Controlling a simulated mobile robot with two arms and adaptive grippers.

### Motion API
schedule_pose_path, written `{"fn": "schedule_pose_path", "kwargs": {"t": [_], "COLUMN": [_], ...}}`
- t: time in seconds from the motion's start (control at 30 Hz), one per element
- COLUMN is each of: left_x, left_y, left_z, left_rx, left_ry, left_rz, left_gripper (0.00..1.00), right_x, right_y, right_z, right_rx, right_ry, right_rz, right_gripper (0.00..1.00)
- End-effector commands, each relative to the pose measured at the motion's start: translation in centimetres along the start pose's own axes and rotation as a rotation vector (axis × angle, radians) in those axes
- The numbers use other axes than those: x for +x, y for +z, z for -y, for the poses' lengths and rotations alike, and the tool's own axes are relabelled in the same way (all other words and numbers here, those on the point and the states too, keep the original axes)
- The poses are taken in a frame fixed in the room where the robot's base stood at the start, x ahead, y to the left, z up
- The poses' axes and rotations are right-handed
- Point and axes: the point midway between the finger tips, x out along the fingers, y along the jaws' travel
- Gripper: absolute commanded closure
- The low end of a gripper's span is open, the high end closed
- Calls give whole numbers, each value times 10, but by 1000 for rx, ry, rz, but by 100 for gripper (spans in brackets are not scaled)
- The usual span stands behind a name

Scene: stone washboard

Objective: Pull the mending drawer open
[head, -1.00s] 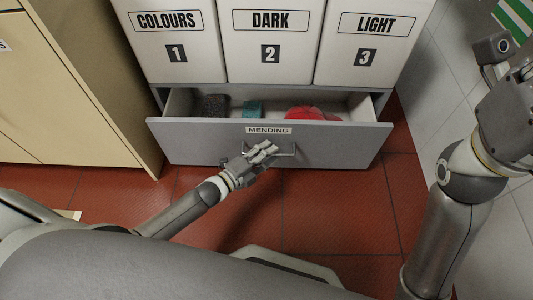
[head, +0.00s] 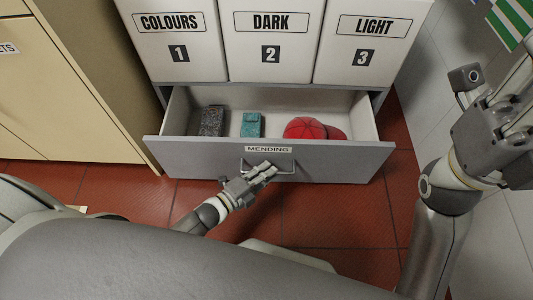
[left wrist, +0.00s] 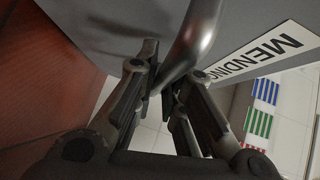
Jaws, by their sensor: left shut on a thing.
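The grey mending drawer (head: 340,165) is pulled well out from below the numbered bins, with its inside in view. Its label "MENDING" also shows on the drawer front in the left wrist view (left wrist: 240,25). My left gripper (head: 268,170) is shut on the drawer's metal bar handle (head: 288,165) at the middle of the front. In the left wrist view, the fingers (left wrist: 165,88) close around the curved handle bar (left wrist: 192,40). My right gripper (head: 512,130) is raised at the right edge, away from the drawer and partly cut off; its opening is unclear.
In the drawer lie a dark speckled item (head: 212,121), a teal item (head: 251,125) and a red cap (head: 306,128). White bins marked COLOURS (head: 178,55), DARK (head: 270,60) and LIGHT (head: 365,60) stand above. A beige cabinet (head: 75,100) is close on the left. Red floor (head: 330,215) lies in front.

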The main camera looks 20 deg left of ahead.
Motion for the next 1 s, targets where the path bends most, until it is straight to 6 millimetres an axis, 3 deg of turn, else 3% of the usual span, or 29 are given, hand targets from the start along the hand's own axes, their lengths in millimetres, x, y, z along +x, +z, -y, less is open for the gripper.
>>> {"fn": "schedule_pose_path", "kwargs": {"t": [0.4, 0.43, 0.6, 1.0], "left_x": [-8, -8, -8, -14], "left_y": [-8, -8, -8, -8], "left_z": [-2, -2, -2, -3], "left_rx": [4, 3, 3, 3], "left_ry": [0, 0, -1, 1], "left_rz": [1, 1, 1, 2], "left_gripper": [100, 88, 68, 68], "right_x": [-3, -3, -3, -2], "right_y": [1, 1, 1, 2], "right_z": [0, 0, 0, -1], "right_rx": [2, 2, 2, 2], "right_ry": [5, 5, 5, 6], "right_rz": [13, 13, 13, 13], "right_gripper": [68, 68, 68, 68]}}
